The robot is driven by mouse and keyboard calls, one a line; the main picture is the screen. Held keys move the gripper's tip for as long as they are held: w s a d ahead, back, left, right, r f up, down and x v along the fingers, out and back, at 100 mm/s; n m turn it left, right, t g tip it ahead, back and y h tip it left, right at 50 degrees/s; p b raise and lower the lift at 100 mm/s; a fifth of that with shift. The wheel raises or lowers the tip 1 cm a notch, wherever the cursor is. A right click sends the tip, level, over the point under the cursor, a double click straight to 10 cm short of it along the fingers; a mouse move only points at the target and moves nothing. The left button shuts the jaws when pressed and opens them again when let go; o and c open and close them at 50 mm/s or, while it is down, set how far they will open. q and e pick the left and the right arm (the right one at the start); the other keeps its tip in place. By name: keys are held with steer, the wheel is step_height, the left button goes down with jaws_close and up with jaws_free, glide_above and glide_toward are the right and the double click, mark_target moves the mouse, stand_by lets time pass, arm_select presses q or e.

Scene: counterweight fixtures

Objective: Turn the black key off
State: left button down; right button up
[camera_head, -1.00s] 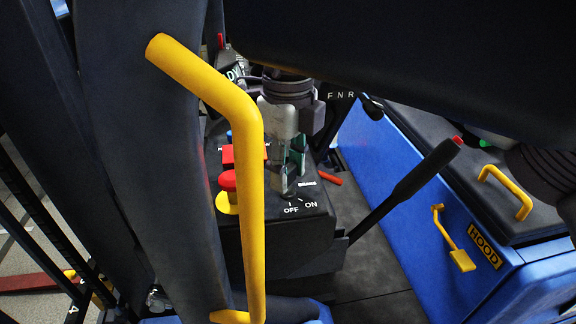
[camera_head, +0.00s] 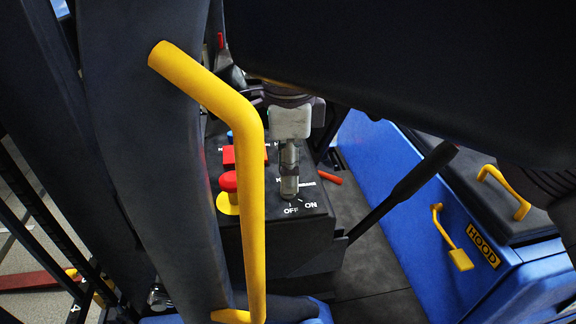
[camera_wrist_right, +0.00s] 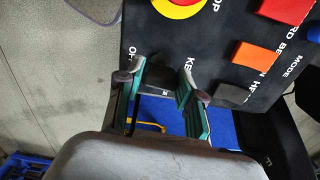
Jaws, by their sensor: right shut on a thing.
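The black control panel (camera_head: 262,222) carries OFF and ON marks near its front edge. My right gripper (camera_head: 289,192) points down at the panel just behind these marks, its fingers lined up one behind the other. In the right wrist view, its green-padded fingers (camera_wrist_right: 158,76) stand at the panel beside the "KE..." lettering. The right gripper is shut on the black key. The key is hard to make out between the fingers against the dark panel, so its exact angle cannot be told. My left gripper is not in view.
A red mushroom button on a yellow base (camera_head: 228,188) and a red block switch (camera_head: 230,157) sit left of the gripper. A yellow handrail (camera_head: 250,200) passes close in front. A black lever (camera_head: 410,190) rises to the right. Bare floor shows right of the panel.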

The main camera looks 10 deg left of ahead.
steer(key=shift+n, duration=0.6)
steer(key=o, duration=1.2)
steer(key=shift+c, duration=0.2)
step_height(320, 180, up, 12)
